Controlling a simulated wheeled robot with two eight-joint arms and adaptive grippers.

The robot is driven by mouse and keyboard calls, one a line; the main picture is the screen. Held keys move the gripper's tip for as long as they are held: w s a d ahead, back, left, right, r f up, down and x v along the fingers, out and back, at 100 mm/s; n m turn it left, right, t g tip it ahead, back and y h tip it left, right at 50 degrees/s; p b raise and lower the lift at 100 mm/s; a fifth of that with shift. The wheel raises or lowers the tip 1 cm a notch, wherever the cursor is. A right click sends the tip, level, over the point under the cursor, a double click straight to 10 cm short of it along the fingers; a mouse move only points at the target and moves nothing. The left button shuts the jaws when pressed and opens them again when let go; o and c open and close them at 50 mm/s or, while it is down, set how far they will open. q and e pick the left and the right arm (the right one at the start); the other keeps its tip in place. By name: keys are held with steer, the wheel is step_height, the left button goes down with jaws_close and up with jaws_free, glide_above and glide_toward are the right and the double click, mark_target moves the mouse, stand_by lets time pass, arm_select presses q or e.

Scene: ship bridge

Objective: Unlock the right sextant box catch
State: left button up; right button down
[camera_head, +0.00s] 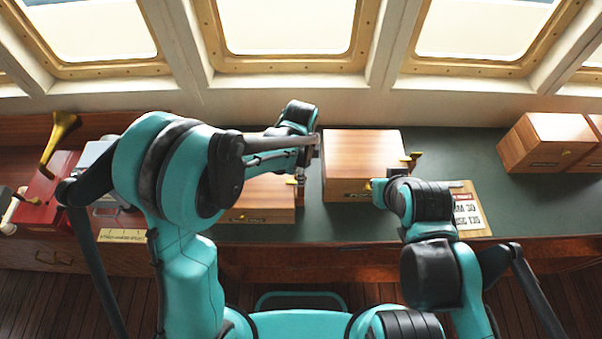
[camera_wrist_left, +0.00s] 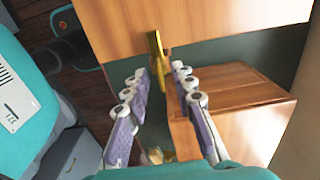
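A wooden box (camera_head: 365,150) stands on the dark green counter top, with a brass catch (camera_head: 412,160) on its right side. A second wooden box (camera_head: 262,205) stands to its left, partly hidden by my left arm. My left gripper (camera_head: 302,178) points down over the gap between these boxes. In the left wrist view, its fingers (camera_wrist_left: 159,85) are apart with nothing held between them. A brass catch (camera_wrist_left: 157,55) on the upper box (camera_wrist_left: 215,20) lies just beyond the fingertips. The other box (camera_wrist_left: 240,95) is at lower right. My right gripper cannot be made out.
My right arm (camera_head: 425,200) is folded by the front of the middle box. A printed card (camera_head: 468,212) lies beside it. More wooden boxes (camera_head: 545,140) stand at far right. A red case (camera_head: 48,195) and brass horn (camera_head: 58,140) are at left.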

arm_select(q)
jaws_close()
steer(key=shift+n, duration=0.3)
steer(key=n+b, duration=0.2)
steer(key=shift+f+n, duration=0.1)
steer(key=shift+n, duration=0.3)
steer(key=n+b, duration=0.2)
steer(key=n, duration=0.2)
steer(key=shift+n, duration=0.3)
steer(key=n+b, duration=0.1)
steer(key=n, duration=0.4)
steer(key=shift+n+b, duration=0.65)
steer(key=shift+n, duration=1.75)
